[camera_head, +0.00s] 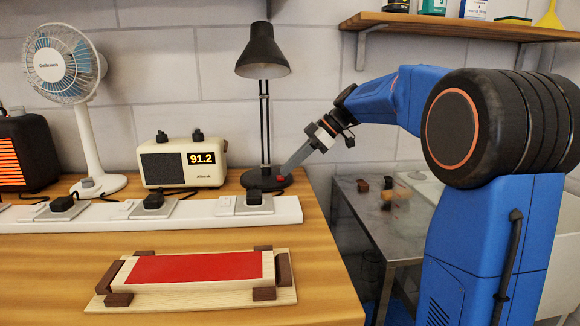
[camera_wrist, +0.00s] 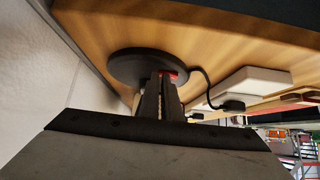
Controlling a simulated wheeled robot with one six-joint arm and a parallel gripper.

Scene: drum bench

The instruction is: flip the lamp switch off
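The black desk lamp (camera_head: 262,52) stands at the back of the wooden bench, its shade facing down. I cannot tell clearly whether it is lit. Its round dark base (camera_head: 258,181) carries a small red switch (camera_head: 281,178) on the right side. In the wrist view the base (camera_wrist: 135,64) and the red switch (camera_wrist: 173,73) show just beyond my fingertips. My gripper (camera_head: 284,172) reaches in from the upper right, its fingers together and empty, tips at or just above the switch. I cannot tell whether they touch it. The fingers partly hide the switch in the wrist view.
A white power strip (camera_head: 100,213) with plugs runs in front of the lamp. A cream radio (camera_head: 183,163) stands left of it, then a fan (camera_head: 65,65) and a heater (camera_head: 27,150). A red-topped wooden block (camera_head: 195,267) lies in front. A wall shelf (camera_head: 460,28) hangs above my arm.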

